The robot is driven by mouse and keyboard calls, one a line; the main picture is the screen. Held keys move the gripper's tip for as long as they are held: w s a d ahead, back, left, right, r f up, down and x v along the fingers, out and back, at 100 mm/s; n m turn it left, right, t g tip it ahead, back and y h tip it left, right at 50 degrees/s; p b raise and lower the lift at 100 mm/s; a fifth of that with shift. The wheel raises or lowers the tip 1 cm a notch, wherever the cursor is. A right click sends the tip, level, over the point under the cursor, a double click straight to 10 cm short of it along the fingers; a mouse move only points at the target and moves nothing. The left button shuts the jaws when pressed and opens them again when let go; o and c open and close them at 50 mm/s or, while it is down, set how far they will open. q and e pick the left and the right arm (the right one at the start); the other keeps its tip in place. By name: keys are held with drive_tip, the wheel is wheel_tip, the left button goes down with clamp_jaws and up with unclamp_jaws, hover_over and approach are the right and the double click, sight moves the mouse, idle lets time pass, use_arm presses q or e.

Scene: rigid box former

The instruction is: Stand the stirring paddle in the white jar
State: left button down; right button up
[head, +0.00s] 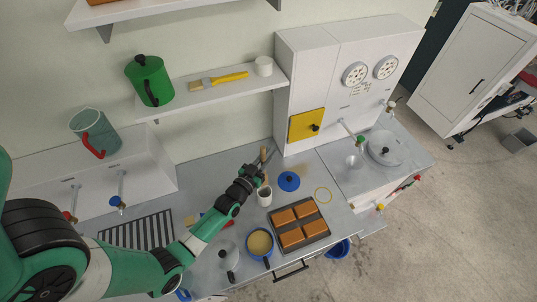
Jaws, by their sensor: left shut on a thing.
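The white jar (264,197) stands upright on the grey counter near the wall unit. My left gripper (257,175) is just above and slightly left of the jar. It is shut on the wooden stirring paddle (264,154), whose tan part shows above the fingers. The paddle's lower part is hidden by the gripper and the jar rim, so I cannot tell whether it is inside the jar. My right gripper is not in view.
A tray of brown blocks (300,224) and a blue pan (260,243) are in front. A striped rack (137,230) is at left. A shelf (215,95) hangs above.

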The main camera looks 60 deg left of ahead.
use_arm(q)
wheel_tip(320, 180, down, 12)
drive_tip(key=b, duration=1)
drive_tip(key=shift+b, duration=0.3)
drive_tip(key=shift+r, duration=0.15)
drive_tip(key=c, duration=0.7)
unclamp_jaws()
drive_tip(key=v, duration=1.1)
drive_tip(key=shift+s+d, duration=0.15)
drive_tip(key=shift+s, duration=0.1)
